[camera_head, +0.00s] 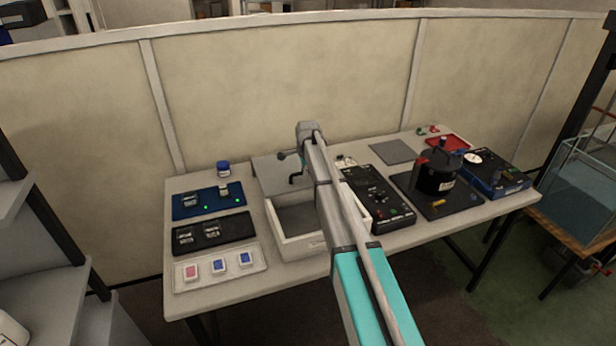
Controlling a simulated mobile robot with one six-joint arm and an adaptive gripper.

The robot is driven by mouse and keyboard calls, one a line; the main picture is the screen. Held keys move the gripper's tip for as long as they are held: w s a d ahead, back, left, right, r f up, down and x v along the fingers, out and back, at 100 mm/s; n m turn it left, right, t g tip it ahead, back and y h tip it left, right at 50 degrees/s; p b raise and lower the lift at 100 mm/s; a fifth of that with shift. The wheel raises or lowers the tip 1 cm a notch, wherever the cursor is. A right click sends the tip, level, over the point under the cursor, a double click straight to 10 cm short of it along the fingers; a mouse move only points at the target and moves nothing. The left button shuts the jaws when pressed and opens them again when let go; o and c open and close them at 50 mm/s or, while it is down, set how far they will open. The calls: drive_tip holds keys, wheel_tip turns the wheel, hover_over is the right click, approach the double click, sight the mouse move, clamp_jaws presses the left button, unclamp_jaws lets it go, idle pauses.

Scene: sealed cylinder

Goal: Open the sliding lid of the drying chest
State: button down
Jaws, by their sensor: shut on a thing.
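The drying chest (296,247) is a white open-topped box at the table's front middle. Its grey interior shows at the front. The grey lid (270,178) lies over the back part, slid away from the front. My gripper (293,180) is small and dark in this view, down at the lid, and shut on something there. This looks like the lid's handle, but the grip is too small to make out clearly. My arm crosses in front and hides the chest's right side and part of the lid.
Left of the chest are a blue tray (180,208), a black tray (228,229) and a white tray (230,279). A blue-capped jar (223,169) stands behind. Right are a black control box (390,212) and a dark pot (436,182). A partition wall (270,80) stands behind the table.

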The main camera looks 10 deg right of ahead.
drive_tip(key=c, duration=0.7)
unclamp_jaws()
drive_tip(key=shift+o, duration=0.2)
drive_tip(key=shift+s, duration=0.1)
drive_tip(key=s+d, duration=0.2)
drive_tip(key=s, duration=0.9)
drive_tip(key=s+d, duration=0.2)
drive_tip(key=s, duration=0.9)
wheel_tip(320, 180, up, 14)
drive_tip(key=s+p, duration=0.2)
drive_tip(key=p, duration=1.2)
drive_tip(key=s+a+f+n+b, duration=0.1)
drive_tip(key=s+f+n+b, duration=0.3)
drive_tip(key=f+b, duration=0.1)
drive_tip(key=shift+s+f+g, duration=0.2)
drive_tip(key=shift+f+g, duration=0.05)
drive_tip(key=shift+g, duration=0.05)
drive_tip(key=shift+a, duration=0.1)
